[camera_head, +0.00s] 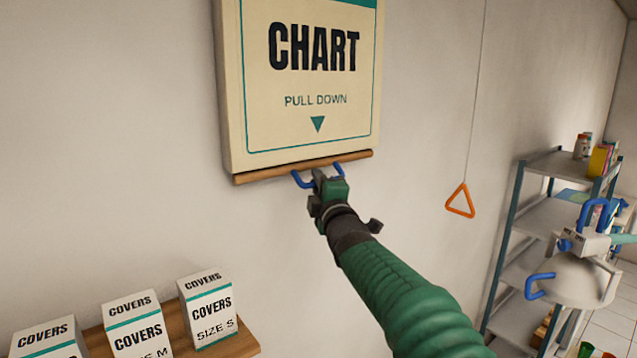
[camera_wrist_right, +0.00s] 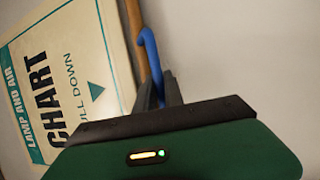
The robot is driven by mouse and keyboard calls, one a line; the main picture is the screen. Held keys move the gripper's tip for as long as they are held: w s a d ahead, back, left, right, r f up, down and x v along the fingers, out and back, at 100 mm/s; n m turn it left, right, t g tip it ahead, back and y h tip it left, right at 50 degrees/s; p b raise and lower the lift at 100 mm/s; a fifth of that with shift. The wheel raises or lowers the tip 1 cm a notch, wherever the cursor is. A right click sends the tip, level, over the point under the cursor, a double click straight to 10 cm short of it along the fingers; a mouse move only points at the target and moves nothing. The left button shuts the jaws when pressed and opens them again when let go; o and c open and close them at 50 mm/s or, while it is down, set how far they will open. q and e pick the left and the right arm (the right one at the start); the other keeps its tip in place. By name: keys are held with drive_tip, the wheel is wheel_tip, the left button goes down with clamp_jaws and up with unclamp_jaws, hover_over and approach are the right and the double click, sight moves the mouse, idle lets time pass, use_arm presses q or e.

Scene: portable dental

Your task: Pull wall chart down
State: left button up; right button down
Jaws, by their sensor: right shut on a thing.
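The wall chart (camera_head: 310,75) hangs on the wall, a cream panel marked "CHART" and "PULL DOWN" with a green down arrow. A wooden rod (camera_head: 265,174) runs along its bottom edge, with a blue handle (camera_head: 300,180) under it. My right gripper (camera_head: 318,178) is at the handle, shut on it, just below the rod. In the right wrist view the blue handle (camera_wrist_right: 151,60) passes between the dark fingers (camera_wrist_right: 160,95), and the chart (camera_wrist_right: 70,75) appears tilted at left. My left gripper is not in view.
Boxes of covers (camera_head: 208,305) stand on a wooden shelf (camera_head: 240,343) at lower left. An orange triangle pull (camera_head: 460,201) hangs on a cord to the right. A metal shelf unit (camera_head: 510,255) and a lamp with blue handles (camera_head: 580,280) are at far right.

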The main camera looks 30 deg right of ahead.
drive_tip(key=shift+s+d+f, duration=0.1)
drive_tip(key=shift+d, duration=0.25)
idle(0.7)
